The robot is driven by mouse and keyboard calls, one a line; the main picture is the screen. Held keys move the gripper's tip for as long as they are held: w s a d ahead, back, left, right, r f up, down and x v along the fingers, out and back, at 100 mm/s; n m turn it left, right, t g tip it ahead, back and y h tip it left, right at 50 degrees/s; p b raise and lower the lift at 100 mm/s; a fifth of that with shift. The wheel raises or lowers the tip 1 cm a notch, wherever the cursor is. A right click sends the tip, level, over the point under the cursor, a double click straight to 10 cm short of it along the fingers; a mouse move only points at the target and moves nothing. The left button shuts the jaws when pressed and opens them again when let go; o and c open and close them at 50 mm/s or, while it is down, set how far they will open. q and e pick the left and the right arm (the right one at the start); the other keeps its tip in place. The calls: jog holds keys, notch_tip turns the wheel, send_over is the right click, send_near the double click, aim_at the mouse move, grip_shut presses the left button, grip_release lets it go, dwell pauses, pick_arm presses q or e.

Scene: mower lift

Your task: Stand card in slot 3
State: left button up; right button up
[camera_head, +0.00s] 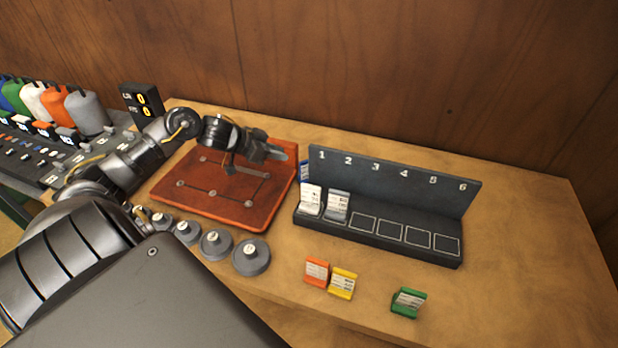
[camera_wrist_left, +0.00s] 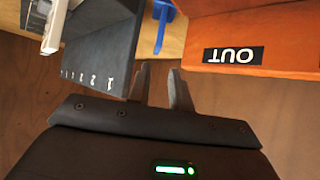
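The dark card rack (camera_head: 390,182) has slots numbered 1 to 6. A white card (camera_head: 310,199) stands in slot 1 and a grey card (camera_head: 337,205) in slot 2. Slot 3 (camera_head: 363,222) is empty, as are slots 4 to 6. My right gripper is not in view.
Several grey round weights (camera_head: 251,258) line the table's front left. A bottle station (camera_head: 85,115) stands far left. The table's right side is clear.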

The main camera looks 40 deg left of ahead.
aim_at(304, 161)
pick_arm(q)
jog(key=p+x, duration=0.1)
jog(key=x, duration=0.3)
jog(key=p+x, duration=0.1)
jog(key=x, duration=0.4)
jog(key=shift+w+d+r, duration=0.1)
jog(key=shift+d+r, duration=0.1)
jog(key=shift+d, duration=0.05)
jog(key=shift+w+d+f+p, duration=0.15)
jog(key=shift+w+f+p, duration=0.15)
jog(key=shift+w+f, duration=0.05)
jog(key=shift+s, duration=0.15)
grip_shut()
